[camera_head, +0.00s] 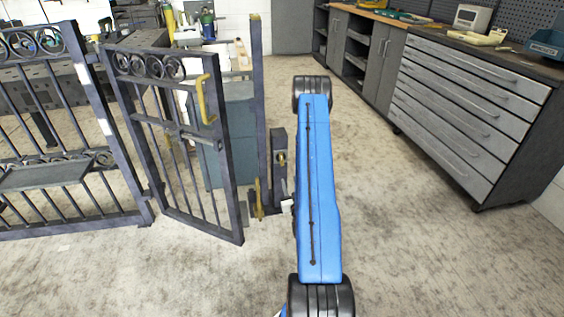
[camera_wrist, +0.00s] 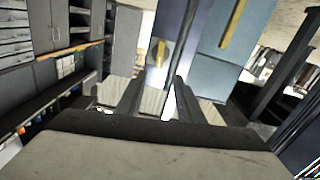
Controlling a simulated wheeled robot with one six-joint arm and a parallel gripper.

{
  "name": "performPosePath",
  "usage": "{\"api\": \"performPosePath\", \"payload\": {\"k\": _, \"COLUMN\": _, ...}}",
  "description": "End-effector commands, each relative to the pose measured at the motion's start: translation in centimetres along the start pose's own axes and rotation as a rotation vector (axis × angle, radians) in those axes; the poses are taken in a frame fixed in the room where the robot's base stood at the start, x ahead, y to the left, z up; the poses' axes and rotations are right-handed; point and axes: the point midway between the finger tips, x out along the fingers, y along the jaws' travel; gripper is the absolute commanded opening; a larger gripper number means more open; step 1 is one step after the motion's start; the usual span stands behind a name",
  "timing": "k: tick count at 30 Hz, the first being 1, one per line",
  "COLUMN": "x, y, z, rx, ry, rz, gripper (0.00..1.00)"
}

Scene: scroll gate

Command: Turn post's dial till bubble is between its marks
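The tall dark post (camera_head: 258,110) stands just right of the open gate leaf (camera_head: 180,140) in the head view. A brass round part (camera_head: 257,198), which may be the dial, is low on the post, seen nearly edge-on. A short dark upright (camera_head: 279,185) beside it carries a small brass fitting (camera_head: 281,157). I cannot make out a bubble or its marks. My blue arm hides most of my gripper in the head view. In the wrist view my gripper (camera_wrist: 158,82) has its two dark fingers apart, with nothing clearly held between them. A yellow piece (camera_wrist: 161,52) shows beyond the fingertips.
A fixed fence panel (camera_head: 65,125) stands at the left. The gate leaf has a yellow handle (camera_head: 205,100). A blue-grey cabinet (camera_head: 237,140) is behind the gate. Grey drawers (camera_head: 465,110) line the right side. The floor between the arm and drawers is clear.

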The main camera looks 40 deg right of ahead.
Motion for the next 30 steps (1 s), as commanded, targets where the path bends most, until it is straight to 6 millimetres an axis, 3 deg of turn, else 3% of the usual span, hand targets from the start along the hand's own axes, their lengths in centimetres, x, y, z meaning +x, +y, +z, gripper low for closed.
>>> {"api": "performPosePath", "payload": {"k": 5, "x": 2.0, "y": 0.0, "z": -0.1, "rx": -0.002, "ry": 0.003, "rz": -0.002, "gripper": 0.34}}
{"api": "performPosePath", "payload": {"k": 24, "x": 13.2, "y": -0.1, "z": -0.1, "rx": -0.001, "ry": 0.002, "rz": -0.002, "gripper": 0.34}}
{"api": "performPosePath", "payload": {"k": 30, "x": 15.8, "y": -0.1, "z": 0.0, "rx": -0.001, "ry": 0.000, "rz": -0.001, "gripper": 0.34}}
